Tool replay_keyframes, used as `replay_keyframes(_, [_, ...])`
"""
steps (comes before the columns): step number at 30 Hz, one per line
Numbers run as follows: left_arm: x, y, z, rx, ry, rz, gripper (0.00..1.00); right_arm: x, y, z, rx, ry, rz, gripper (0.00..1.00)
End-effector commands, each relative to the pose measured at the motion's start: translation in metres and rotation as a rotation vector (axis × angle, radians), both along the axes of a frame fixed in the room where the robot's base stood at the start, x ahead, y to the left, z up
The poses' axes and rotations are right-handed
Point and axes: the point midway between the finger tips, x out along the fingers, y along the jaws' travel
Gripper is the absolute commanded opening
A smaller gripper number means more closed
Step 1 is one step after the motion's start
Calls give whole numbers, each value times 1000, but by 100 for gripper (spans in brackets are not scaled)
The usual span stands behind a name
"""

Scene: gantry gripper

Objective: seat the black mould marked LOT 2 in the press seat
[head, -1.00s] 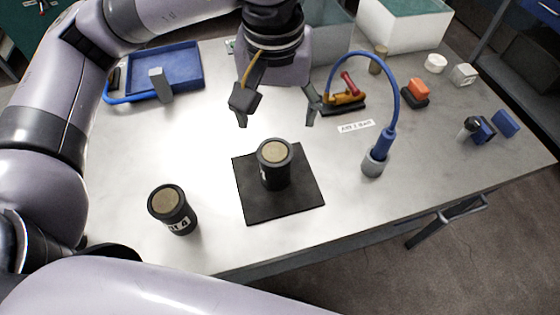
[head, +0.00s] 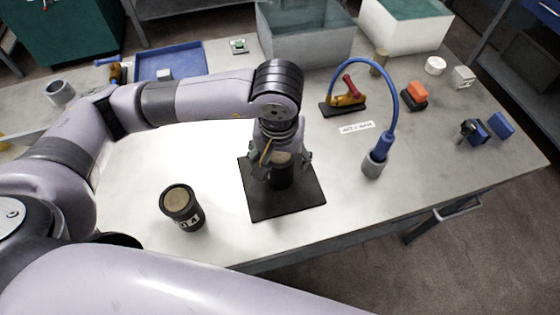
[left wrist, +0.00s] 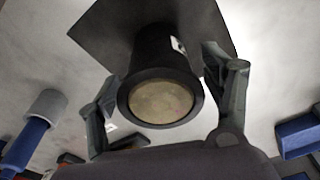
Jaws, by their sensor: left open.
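A black cylindrical mould with a tan top stands upright on a black square mat (head: 290,205). In the head view this mould (head: 282,178) is partly hidden by my left gripper (head: 280,162). The gripper is above it, open, with a finger on either side. In the left wrist view the mould's tan face (left wrist: 160,102) lies between the spread fingers, and a small white label shows on its side, unreadable. A second black mould (head: 181,207) stands left of the mat, its white label partly readable and ending in 4. I cannot identify the press seat for certain. My right gripper is not in view.
Behind are a red-handled clamp (head: 348,95), an orange-black block (head: 413,95) and a blue tray (head: 190,60). A grey ring (head: 60,92) sits far left. The front right of the table is clear.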

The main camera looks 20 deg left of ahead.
Motion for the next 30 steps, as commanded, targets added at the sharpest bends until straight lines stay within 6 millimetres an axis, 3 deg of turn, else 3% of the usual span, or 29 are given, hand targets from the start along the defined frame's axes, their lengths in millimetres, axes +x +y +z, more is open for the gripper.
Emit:
replay_keyframes(5, [2,1,-18,1,1,1,73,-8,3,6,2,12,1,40])
replay_keyframes(12, [3,1,-20,0,-1,0,73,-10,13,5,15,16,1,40])
replay_keyframes(30, [3,0,-20,-1,-1,0,34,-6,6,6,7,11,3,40])
